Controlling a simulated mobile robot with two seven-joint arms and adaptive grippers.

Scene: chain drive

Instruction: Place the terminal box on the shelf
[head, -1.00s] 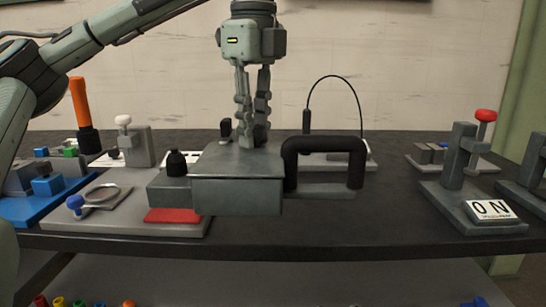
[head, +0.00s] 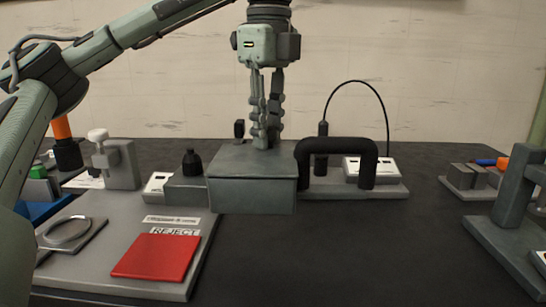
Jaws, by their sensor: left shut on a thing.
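The terminal box (head: 252,196) is a grey block with a flat lid, in the middle of the head view. A small black knob (head: 192,163) stands on a grey part at its left, and a thick black handle (head: 337,147) is at its right. My left gripper (head: 264,141) points straight down and is shut on the terminal box at the back of its lid; the exact grip is partly hidden. The box appears held above the dark table (head: 370,255). The shelf is not in view now. My right gripper is not in view.
A grey board with a red reject pad (head: 157,257) lies at the left. A plate with a looped black cable (head: 354,85) is behind the handle. A grey stand (head: 508,215) is at the right. The table's front middle is clear.

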